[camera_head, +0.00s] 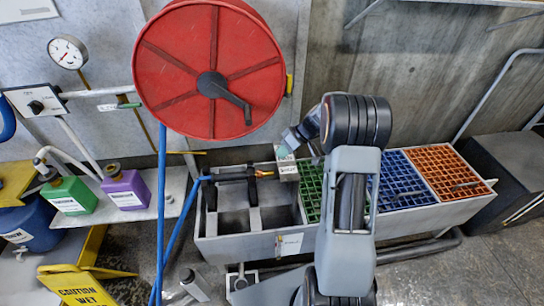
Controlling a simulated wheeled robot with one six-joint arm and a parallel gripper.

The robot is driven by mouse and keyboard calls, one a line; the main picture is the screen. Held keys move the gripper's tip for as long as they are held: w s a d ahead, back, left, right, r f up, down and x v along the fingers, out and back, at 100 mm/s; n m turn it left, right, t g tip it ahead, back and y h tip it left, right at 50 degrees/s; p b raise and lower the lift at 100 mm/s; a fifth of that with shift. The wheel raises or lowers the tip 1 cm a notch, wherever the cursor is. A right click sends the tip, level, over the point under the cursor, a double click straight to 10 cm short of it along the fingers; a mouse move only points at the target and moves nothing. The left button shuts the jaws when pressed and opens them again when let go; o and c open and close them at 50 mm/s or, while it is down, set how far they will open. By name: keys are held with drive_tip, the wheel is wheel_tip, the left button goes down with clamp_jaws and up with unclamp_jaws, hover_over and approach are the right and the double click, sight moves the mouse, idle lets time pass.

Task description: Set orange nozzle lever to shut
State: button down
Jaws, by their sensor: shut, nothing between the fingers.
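A dark spray nozzle (232,176) lies across the left end of the grey trough, joined to a blue hose at its left. A small orange part (264,173), which looks like the lever, shows at its right end. It is too small to tell its exact setting. My gripper (285,151) is shut and empty, pointing down and left. My arm hides part of the trough.
The trough (230,247) has green (311,190), blue (405,180) and orange (448,172) grates. A red hose reel (175,75) hangs above left. Green (70,196) and purple (126,190) jugs stand on a shelf left. A yellow caution sign (80,288) is at lower left.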

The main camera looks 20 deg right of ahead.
sight(260, 173)
drive_tip(key=x, duration=0.9)
drive_tip(key=shift+a+f, duration=0.15)
drive_tip(key=shift+f, duration=0.1)
drive_tip(key=shift+w, duration=0.1)
drive_tip(key=shift+b, duration=0.3)
